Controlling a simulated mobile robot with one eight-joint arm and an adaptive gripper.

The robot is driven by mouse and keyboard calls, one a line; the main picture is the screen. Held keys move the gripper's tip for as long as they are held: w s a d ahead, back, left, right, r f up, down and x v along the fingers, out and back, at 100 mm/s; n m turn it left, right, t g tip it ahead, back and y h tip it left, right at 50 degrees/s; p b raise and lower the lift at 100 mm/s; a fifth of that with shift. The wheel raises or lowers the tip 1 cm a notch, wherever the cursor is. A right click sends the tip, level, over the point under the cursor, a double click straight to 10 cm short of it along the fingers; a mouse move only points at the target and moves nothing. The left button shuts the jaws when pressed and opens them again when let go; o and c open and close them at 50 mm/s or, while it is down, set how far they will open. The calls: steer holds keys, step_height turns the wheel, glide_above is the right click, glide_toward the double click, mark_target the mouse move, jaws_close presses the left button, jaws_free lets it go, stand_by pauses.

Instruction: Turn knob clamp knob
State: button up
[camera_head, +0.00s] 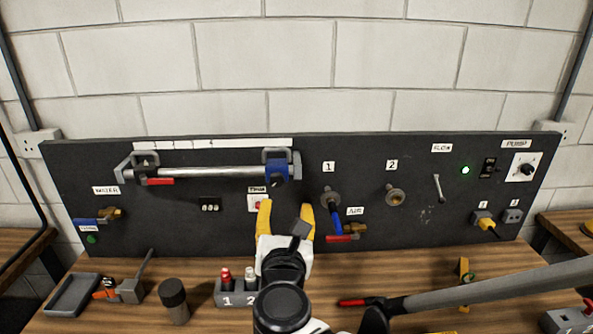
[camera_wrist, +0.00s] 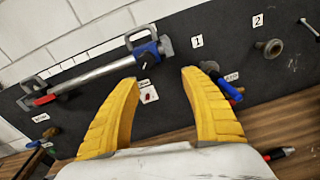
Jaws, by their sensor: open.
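A silver bar runs across the upper left of the dark panel. A blue clamp (camera_head: 277,170) sits at its right end, and it also shows in the wrist view (camera_wrist: 147,48). I cannot make out the clamp's knob clearly. My gripper (camera_head: 286,208) is open and empty, with two yellow fingers spread in front of the panel, below and slightly right of the blue clamp. In the wrist view the open fingers (camera_wrist: 160,78) frame a white label with a small red part (camera_wrist: 149,94), and the clamp lies just beyond the left fingertip. The fingers appear apart from the clamp.
The dark panel (camera_head: 230,235) also carries a blue-handled valve (camera_head: 335,218) right of my gripper, a second fitting (camera_head: 395,197), and a pump dial (camera_head: 526,168). On the wooden bench stand a grey holder with bottles (camera_head: 237,299), a dark cylinder (camera_head: 174,300) and a tray (camera_head: 74,295).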

mark_target(277, 183)
steer(key=w, duration=0.3)
steer(key=w+a+n+b, duration=0.1)
steer(key=w, duration=0.3)
steer(key=w+n+b, duration=0.1)
steer(key=w, duration=0.2)
steer(key=shift+w+a+r+t+y, duration=0.25)
steer(key=shift+w+r+t+y, duration=0.05)
steer(key=shift+w+r, duration=0.1)
steer(key=shift+s, duration=0.1)
jaws_close()
